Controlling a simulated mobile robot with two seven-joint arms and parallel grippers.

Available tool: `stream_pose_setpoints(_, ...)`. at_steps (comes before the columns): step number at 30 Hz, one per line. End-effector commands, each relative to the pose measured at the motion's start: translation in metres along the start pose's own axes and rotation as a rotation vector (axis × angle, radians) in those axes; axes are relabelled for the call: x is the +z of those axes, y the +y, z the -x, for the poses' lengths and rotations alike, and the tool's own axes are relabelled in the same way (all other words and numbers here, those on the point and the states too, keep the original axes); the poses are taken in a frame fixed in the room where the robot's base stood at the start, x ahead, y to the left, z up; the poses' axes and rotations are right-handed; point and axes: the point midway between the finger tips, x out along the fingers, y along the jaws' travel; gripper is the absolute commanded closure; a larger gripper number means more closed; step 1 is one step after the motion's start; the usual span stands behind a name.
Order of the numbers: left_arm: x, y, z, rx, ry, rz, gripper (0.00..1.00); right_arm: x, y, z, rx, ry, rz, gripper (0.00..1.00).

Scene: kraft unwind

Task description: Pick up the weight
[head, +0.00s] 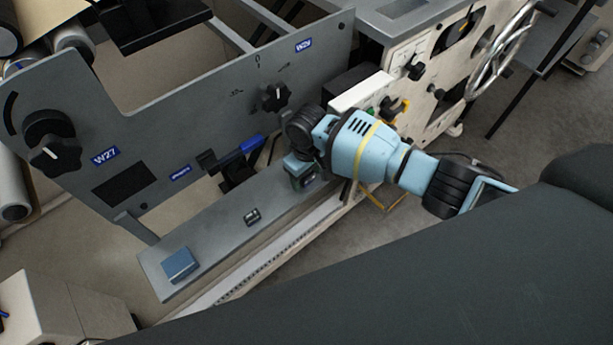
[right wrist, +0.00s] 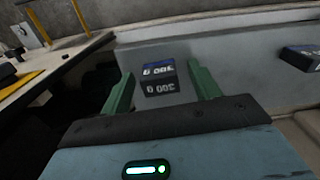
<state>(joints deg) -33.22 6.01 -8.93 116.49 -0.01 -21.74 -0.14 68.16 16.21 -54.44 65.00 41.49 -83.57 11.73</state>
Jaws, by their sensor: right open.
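A small dark weight with a blue top band and "300 g" lettering (right wrist: 158,80) sits on the grey ledge in the right wrist view. My right gripper (right wrist: 161,76) is open, with one green finger on each side of the weight in the picture. I cannot tell whether the fingers touch it. In the head view my right gripper (head: 304,172) is low over the far end of the ledge (head: 215,240) and largely hides the weight there. My left gripper is not in view.
A second small dark block (head: 252,216) lies mid-ledge; a similar labelled block (right wrist: 301,58) shows in the right wrist view. A blue block (head: 180,264) is at the near end. A grey panel with knobs (head: 190,130) and a blue-handled lever (head: 240,154) stand behind the ledge.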

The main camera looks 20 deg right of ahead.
Motion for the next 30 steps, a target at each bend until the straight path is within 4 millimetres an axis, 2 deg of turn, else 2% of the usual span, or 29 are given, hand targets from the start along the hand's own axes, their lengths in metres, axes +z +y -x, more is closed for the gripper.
stream_pose_setpoints(5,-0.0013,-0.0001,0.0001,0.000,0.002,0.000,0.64,-0.0004,-0.0002,0.0009,0.000,0.001,0.000,0.40)
stream_pose_setpoints(18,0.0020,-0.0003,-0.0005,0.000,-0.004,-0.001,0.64,-0.0008,-0.0003,0.0015,0.000,0.002,0.001,0.95)
stream_pose_setpoints(26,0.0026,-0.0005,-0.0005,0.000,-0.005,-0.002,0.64,-0.0008,-0.0003,0.0026,0.000,0.002,0.001,0.96)
stream_pose_setpoints(30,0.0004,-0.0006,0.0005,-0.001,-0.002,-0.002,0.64,-0.0011,-0.0003,0.0097,0.000,0.003,0.001,0.96)
